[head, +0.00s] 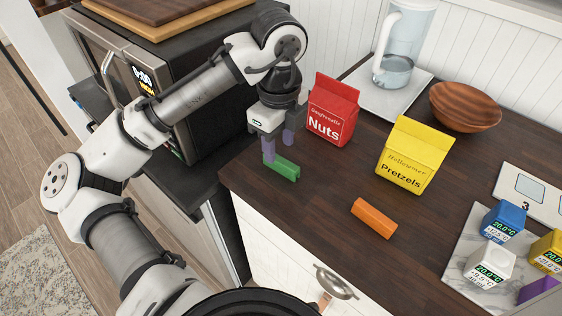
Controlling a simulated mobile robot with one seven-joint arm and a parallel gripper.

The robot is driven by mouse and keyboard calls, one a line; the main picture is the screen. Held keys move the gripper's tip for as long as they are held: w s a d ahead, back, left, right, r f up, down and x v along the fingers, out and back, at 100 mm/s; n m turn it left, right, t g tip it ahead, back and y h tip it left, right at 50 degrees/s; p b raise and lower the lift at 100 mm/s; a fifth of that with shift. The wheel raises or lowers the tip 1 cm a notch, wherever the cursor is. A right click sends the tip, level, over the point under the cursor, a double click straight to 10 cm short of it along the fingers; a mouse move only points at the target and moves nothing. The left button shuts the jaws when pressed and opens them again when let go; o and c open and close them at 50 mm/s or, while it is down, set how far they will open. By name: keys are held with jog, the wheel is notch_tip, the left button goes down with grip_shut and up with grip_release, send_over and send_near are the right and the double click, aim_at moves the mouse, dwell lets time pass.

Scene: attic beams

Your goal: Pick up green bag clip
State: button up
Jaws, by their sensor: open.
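The green bag clip (283,170) lies on the dark wood counter near its left edge, in front of the red Nuts bag. My gripper (278,149) points down just above and behind the clip, with its two purple-grey fingers apart. The left fingertip overlaps the clip's left end in the picture. I cannot tell whether it touches the clip. Nothing is held between the fingers.
A red Nuts bag (333,110) stands close right of my gripper. A yellow Pretzels bag (413,154) and an orange clip (373,218) are farther right. A microwave (150,85) stands left. The counter (320,190) between the clips is clear.

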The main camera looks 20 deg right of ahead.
aim_at(281, 160)
jog(key=shift+s+d+f+p, duration=0.15)
jog(key=shift+f+p, duration=0.45)
jog(key=shift+f, duration=2.1)
grip_shut()
jog(key=shift+r, duration=0.1)
